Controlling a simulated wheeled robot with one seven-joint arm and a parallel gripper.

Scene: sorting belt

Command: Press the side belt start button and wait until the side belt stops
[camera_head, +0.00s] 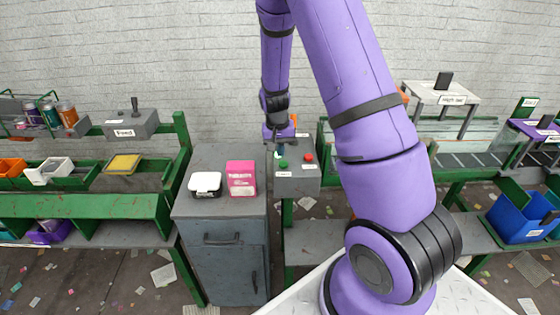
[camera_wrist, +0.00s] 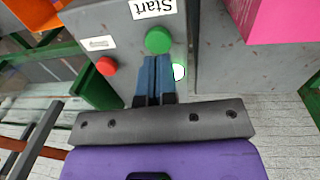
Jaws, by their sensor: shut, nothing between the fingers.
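The start button is a green round button (camera_wrist: 158,39) on a grey control box (camera_head: 297,180), with a "Start" label beside it in the wrist view. It also shows in the head view (camera_head: 283,164). A red button (camera_wrist: 107,66) sits on the same box. A small lit white-green lamp (camera_wrist: 179,71) is partly beside the fingers. My gripper (camera_wrist: 156,62) is shut and empty, its fingertips at the edge of the green button in the wrist view. I cannot tell whether they touch it. In the head view my gripper (camera_head: 280,148) is above the box.
A grey cabinet (camera_head: 221,230) stands left of the box, bearing a pink box (camera_head: 241,178) and a white-lidded container (camera_head: 205,184). A green-framed belt (camera_head: 470,160) runs at right, partly behind my arm. A blue crate (camera_head: 520,217) is at far right. Litter covers the floor.

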